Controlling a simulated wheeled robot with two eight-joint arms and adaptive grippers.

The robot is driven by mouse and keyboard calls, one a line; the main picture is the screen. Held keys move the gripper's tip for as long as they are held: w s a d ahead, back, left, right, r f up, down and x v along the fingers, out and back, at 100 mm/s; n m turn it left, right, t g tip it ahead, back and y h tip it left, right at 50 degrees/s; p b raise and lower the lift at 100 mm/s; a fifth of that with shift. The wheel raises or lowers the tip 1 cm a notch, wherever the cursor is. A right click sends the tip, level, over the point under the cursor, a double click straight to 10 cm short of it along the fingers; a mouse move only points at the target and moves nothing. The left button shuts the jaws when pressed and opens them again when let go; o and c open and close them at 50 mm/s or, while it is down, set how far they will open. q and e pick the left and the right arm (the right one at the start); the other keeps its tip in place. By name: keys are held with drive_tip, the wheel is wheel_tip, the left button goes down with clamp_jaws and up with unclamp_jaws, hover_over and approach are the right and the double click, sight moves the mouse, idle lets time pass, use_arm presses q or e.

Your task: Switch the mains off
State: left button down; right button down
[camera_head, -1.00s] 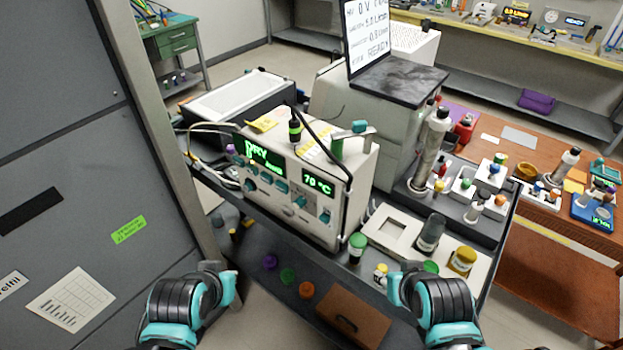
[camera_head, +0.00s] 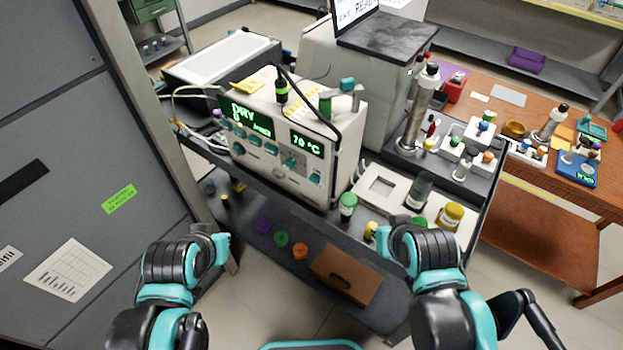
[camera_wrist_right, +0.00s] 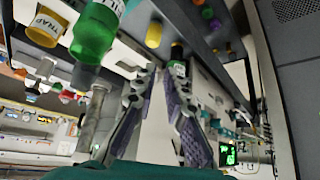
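A pale box-shaped instrument (camera_head: 345,150) stands on the dark cart. Its front has a lit green "DRY" display (camera_head: 250,121), a lit "70 °C" display (camera_head: 307,146) and several teal controls (camera_head: 290,160). I cannot tell which control is the mains switch. In the right wrist view its green display (camera_wrist_right: 229,154) shows at the lower right. My left gripper (camera_head: 222,247) is in front of the cart, left of centre, with its fingers mostly hidden. My right gripper (camera_wrist_right: 160,75) is open and empty, apart from the instrument; its fingers are hidden in the head view.
A green-capped vial (camera_head: 347,206), a dark bottle (camera_head: 419,190) and a yellow jar (camera_head: 449,217) stand at the cart's front right. A grey cabinet (camera_head: 70,170) closes off the left side. Cables run over the instrument.

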drive_tip(key=w+a+r+m+h+p, duration=0.2)
drive_tip(key=w+a+r+p, duration=0.3)
drive_tip(key=a, duration=0.5)
drive_tip(key=w+a+r+m+h+p, duration=0.3)
drive_tip(key=w+a+r+m+p, duration=0.2)
drive_tip(key=a+p, duration=0.3)
drive_tip(key=shift+w+a+r+m+h, duration=0.3)
drive_tip(key=shift+w+a+r, duration=0.3)
drive_tip(key=shift+a+r, duration=0.35)
drive_tip(key=shift+f, duration=0.15)
drive_tip(key=b, duration=0.3)
hover_over(316, 176)
drive_tip(key=s+a, duration=0.2)
drive_tip(key=f, duration=0.7)
drive_tip(key=shift+d+f, duration=0.2)
wheel_tip(316, 176, down, 2)
drive_tip(key=shift+a+f, duration=0.1)
drive_tip(key=shift+f, duration=0.15)
drive_tip(key=shift+s+f+b, duration=0.1)
drive_tip(key=shift+f+b, duration=0.2)
drive_tip(key=shift+f, duration=0.2)
drive_tip(key=shift+f, duration=0.1)
